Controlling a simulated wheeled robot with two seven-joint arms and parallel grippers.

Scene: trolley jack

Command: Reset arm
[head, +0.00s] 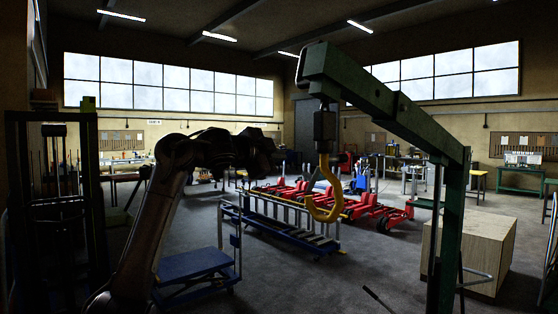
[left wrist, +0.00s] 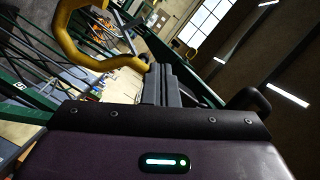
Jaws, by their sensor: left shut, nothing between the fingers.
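My left arm rises from the lower left in the head view, bends at an elbow and reaches right. Its gripper (head: 268,152) is a dark shape at mid-height, left of the yellow hook (head: 325,190) of a green crane (head: 385,98). In the left wrist view the fingers (left wrist: 165,82) lie together, shut and empty. The yellow hook (left wrist: 68,42) curves beyond them to the upper left. I cannot tell whether the gripper touches the hook, but a gap seems to show. My right gripper is not in view.
A blue lift cart (head: 195,265) and a roller conveyor (head: 280,226) stand below and beyond my left arm. Red trolley jacks (head: 380,212) are behind. A wooden crate (head: 475,245) is at right, past the crane post. Bare floor lies between the conveyor and crate.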

